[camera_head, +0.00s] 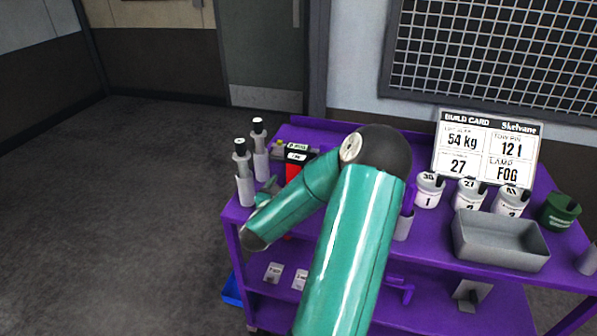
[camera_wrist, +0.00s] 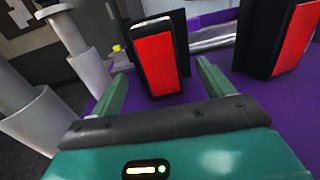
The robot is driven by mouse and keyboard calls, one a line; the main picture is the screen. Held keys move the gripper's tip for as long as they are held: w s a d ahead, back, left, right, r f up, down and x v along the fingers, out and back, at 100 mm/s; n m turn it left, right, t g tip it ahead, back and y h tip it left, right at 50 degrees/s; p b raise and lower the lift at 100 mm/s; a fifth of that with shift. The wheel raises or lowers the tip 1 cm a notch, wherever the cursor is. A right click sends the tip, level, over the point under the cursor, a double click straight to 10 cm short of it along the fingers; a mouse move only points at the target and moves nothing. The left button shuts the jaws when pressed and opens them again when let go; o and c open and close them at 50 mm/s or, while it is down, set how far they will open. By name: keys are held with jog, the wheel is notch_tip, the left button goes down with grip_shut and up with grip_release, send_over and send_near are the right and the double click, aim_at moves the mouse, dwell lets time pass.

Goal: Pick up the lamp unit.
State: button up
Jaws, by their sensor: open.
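A black lamp unit with a red face (camera_wrist: 158,55) stands on the purple cart top in the wrist view, ahead of and between my fingers. In the head view a black and red unit (camera_head: 293,172) with a white label shows on the cart's left part, partly covered by my arm. My gripper (camera_wrist: 163,72) is open, one finger on each side of the unit's lower part, and it holds nothing. Whether the fingers touch the unit cannot be told. A second black unit with a red face (camera_wrist: 292,40) stands to the right.
Grey cylinders with plungers (camera_head: 244,178) stand at the cart's left edge. White numbered pots (camera_head: 428,190), a grey tray (camera_head: 500,243) and a green cup (camera_head: 560,211) are to the right. A build card (camera_head: 487,146) reads "LAMP FOG". The purple cart (camera_head: 390,315) has a lower shelf.

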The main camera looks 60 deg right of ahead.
aim_at(294, 163)
jog(key=d, duration=0.7)
jog(key=shift+w+d+r, duration=0.25)
jog(key=shift+w+d, duration=0.15)
jog(key=c, duration=1.3)
jog(key=shift+r, duration=0.15)
jog(key=shift+r, duration=0.5)
notch_tip(294, 163, up, 3)
jog(key=shift+s+a+f, duration=0.1)
jog(key=shift+a+f, duration=0.05)
jog(key=shift+f, duration=0.05)
jog(key=s+a+r, duration=0.5)
jog(key=a+r, duration=0.1)
jog(key=a, duration=0.1)
jog(key=s+a+r, duration=0.3)
jog(key=shift+s+a+r, duration=0.1)
jog(key=shift+s+a, duration=0.25)
